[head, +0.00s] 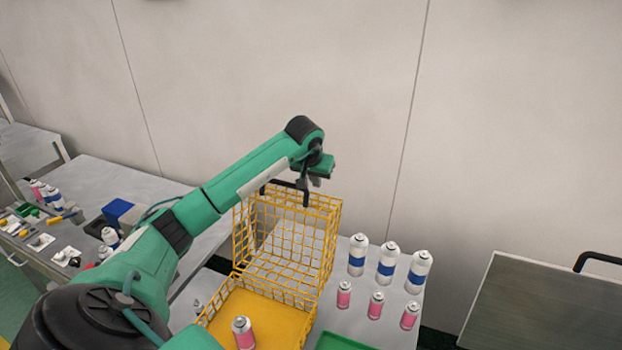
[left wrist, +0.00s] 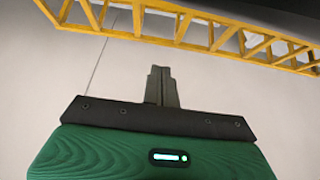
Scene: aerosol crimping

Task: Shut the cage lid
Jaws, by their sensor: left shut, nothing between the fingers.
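The yellow wire cage lid (head: 335,212) stands open, tipped up at the back of the cage base (head: 268,316), which has a flat yellow floor. A black handle (head: 285,183) sits on the lid's raised upper side. A pink can (head: 243,334) stands on the cage floor. My left gripper (head: 316,182) is shut and empty, above the lid's upper edge near the handle; contact cannot be told. In the left wrist view the closed fingers (left wrist: 160,72) point toward the pale wall, and yellow lid bars (left wrist: 190,28) cross the top. My right gripper is not in view.
Several blue-banded cans (head: 387,262) and pink cans (head: 376,305) stand on the table right of the cage. A green tray (head: 342,342) lies in front of them. A grey panel with a black handle (head: 545,305) is at the far right. A cluttered bench (head: 110,185) is at the left.

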